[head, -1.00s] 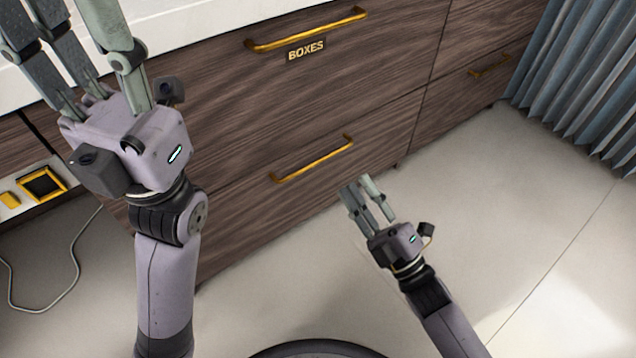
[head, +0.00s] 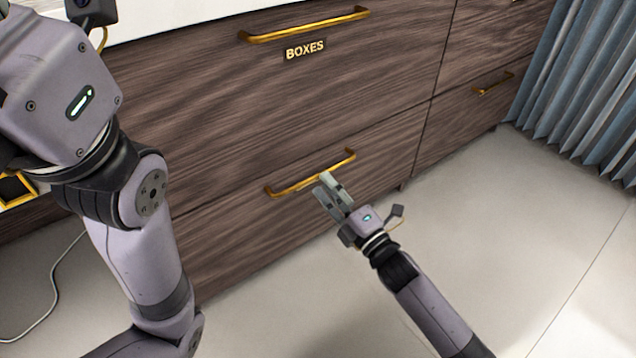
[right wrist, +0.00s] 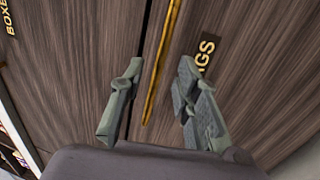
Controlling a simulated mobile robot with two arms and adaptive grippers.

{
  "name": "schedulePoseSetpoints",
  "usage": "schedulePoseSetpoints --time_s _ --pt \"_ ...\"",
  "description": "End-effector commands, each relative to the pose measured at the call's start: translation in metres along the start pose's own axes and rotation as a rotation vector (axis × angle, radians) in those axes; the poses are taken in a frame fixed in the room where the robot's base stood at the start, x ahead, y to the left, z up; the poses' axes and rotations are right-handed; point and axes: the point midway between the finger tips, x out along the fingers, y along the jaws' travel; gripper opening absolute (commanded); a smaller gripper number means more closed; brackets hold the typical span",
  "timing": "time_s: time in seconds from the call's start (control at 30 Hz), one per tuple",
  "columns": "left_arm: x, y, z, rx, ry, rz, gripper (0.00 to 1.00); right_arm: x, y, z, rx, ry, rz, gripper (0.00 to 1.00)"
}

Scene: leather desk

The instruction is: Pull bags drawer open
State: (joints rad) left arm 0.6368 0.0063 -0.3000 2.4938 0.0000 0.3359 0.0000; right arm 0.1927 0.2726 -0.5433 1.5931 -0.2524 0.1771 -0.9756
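The lower drawer (head: 235,230) has a dark wood front and a gold bar handle (head: 292,186), and it looks closed. In the right wrist view, the handle (right wrist: 160,70) runs between my finger lines, and a partly hidden label ending in "GS" (right wrist: 206,52) shows beside it. My right gripper (head: 328,188) is at the handle's right half with its fingers spread apart; I cannot tell whether they touch the bar. In the right wrist view the open fingers (right wrist: 155,95) stand either side of the handle line. My left gripper is out of the head view; only its wrist shows at the left.
The upper drawer (head: 190,95), labelled "BOXES", is closed and has its own gold handle (head: 305,25). More drawers with a handle (head: 493,84) are at the right, beside a blue curtain (head: 580,90). The pale floor (head: 530,230) at the right is clear. A cable (head: 50,290) lies at lower left.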

Motion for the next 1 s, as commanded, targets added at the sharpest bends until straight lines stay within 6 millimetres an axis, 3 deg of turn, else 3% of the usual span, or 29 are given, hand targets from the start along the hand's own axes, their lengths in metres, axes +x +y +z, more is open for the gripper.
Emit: schedulePoseSetpoints --time_s 0.23,0.63,1.0 --pt "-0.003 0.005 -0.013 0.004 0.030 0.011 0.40 0.034 -0.001 0.000 0.001 0.001 0.002 0.30" --pt "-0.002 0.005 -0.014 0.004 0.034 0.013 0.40 0.042 0.001 -0.001 0.001 0.001 0.001 0.30" --pt "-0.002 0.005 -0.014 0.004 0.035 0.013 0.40 0.041 0.000 0.000 0.001 0.001 0.001 0.05"
